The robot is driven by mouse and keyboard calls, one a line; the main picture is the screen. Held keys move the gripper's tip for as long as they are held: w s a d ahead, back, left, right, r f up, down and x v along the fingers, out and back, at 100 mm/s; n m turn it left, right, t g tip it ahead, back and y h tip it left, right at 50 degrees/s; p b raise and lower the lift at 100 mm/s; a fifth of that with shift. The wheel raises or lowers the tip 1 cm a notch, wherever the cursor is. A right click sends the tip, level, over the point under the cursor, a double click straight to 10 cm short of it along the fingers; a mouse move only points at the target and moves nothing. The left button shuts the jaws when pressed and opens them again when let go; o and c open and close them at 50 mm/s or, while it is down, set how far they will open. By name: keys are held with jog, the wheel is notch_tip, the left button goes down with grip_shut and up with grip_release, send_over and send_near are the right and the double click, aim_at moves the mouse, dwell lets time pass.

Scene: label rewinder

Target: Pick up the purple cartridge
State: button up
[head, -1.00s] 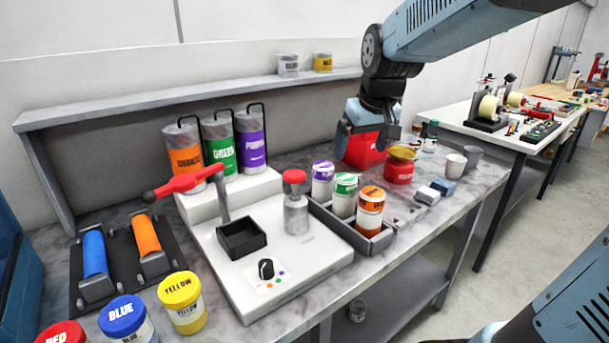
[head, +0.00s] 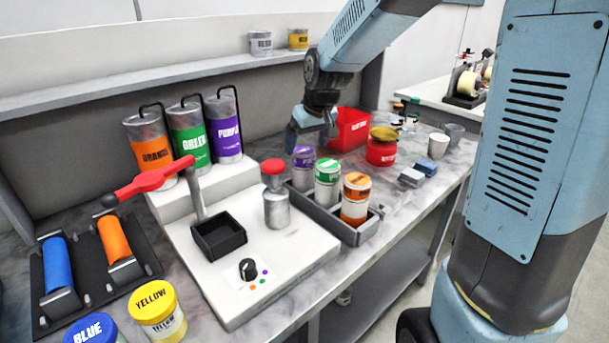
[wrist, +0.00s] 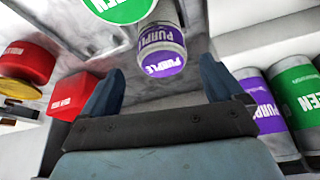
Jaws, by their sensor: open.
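A small purple-labelled cartridge (head: 303,163) stands upright in the back end of a grey tray (head: 345,232), beside a green one (head: 327,183) and an orange one (head: 355,200). My gripper (head: 310,138) is open and empty, just above and behind the purple cartridge in the head view. In the wrist view the purple cartridge (wrist: 160,45) shows beyond the gap between my open fingers (wrist: 160,88), apart from them. A larger purple canister (head: 224,130) stands on a white step at the left; it also shows in the wrist view (wrist: 262,110).
A red bin (head: 348,128) and a red can (head: 381,150) stand right of my gripper. Large green and orange canisters stand beside the purple one.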

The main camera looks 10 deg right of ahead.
aim_at(304, 150)
jog(key=shift+x, duration=3.2)
jog(key=shift+a, duration=0.1)
jog(key=c, duration=1.5)
jog(key=shift+r, duration=0.15)
